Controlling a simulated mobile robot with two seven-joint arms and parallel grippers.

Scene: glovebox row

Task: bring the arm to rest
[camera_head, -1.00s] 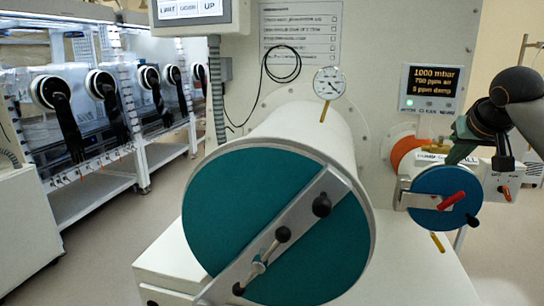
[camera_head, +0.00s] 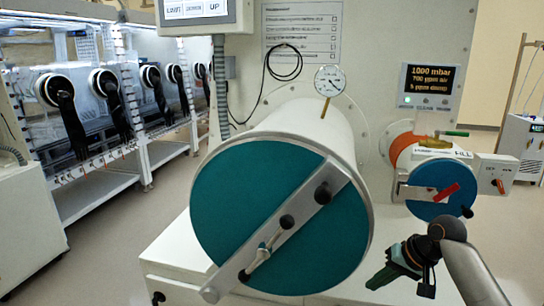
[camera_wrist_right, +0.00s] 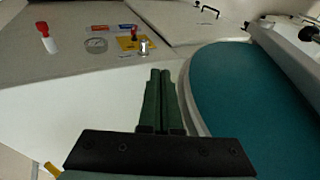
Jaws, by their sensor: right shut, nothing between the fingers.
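My right gripper (camera_head: 376,281) is low at the right in the head view, in front of the white bench and below the small antechamber with the blue door (camera_head: 440,190). Its green fingers are together and hold nothing; they also show in the right wrist view (camera_wrist_right: 160,75). The large antechamber's teal door (camera_head: 235,215) is shut, with a metal bar across it, to the left of the gripper. The gripper appears apart from both doors. My left gripper is out of the picture.
A dial gauge (camera_head: 330,80) stands on the large white cylinder. A display (camera_head: 429,86) is on the wall. In the wrist view, a red-capped bottle (camera_wrist_right: 45,38), a round dish (camera_wrist_right: 96,45) and a yellow pad (camera_wrist_right: 128,43) lie on a pale surface. Glovebox benches line the left.

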